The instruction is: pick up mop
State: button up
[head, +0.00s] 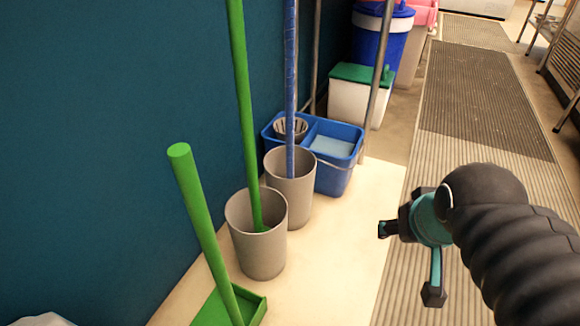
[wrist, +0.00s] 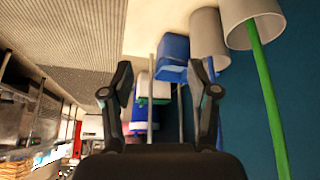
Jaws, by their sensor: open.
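A long green pole (head: 243,100) stands in the nearer grey bin (head: 262,262). A long blue pole (head: 290,80) stands in the grey bin (head: 293,205) just behind it. The lower ends of both poles are partly hidden in the bins, so I cannot tell which is the mop. My gripper (head: 408,262) is open and empty, to the right of the bins and apart from them. In the wrist view, its open fingers (wrist: 161,82) have nothing between them close by, and the green pole (wrist: 266,90) shows at the right.
A green dustpan with an upright handle (head: 205,225) stands at the front. A blue mop bucket (head: 337,178) stands behind the bins, with a metal pole (head: 377,75) nearby. A dark teal wall (head: 100,130) borders the left. The ribbed grey mat (head: 470,140) on the right is largely clear.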

aim_at(292, 154)
jog(key=w+a+f+n+t+p, duration=0.1)
jog(key=w+n+t, duration=0.1)
jog(key=w, duration=1.2)
jog(key=w+a+f+n+t+p, duration=0.1)
jog(key=w+a+f+t+p, duration=0.1)
jog(key=w, duration=1.1)
jog(key=w+a+f+n+y, duration=0.1)
jog(key=w+a+f+y, duration=0.1)
jog(key=w+a+f, duration=0.4)
jog(key=w+a+f+n+y, duration=0.1)
jog(key=w+a+f+y, duration=0.2)
jog(key=w+a+f, duration=0.4)
jog(key=w+a+f+n+y+p, duration=0.1)
jog(key=w+a+f+n+y, duration=0.1)
jog(key=w+a+f, duration=0.5)
jog(key=shift+w+a+f+t+y, duration=0.1)
jog(key=shift+w+f+t+y, duration=0.15)
jog(key=shift+w+t+y, duration=0.3)
jog(key=shift+c, duration=0.3)
jog(key=shift+w+r, duration=0.1)
grip_shut()
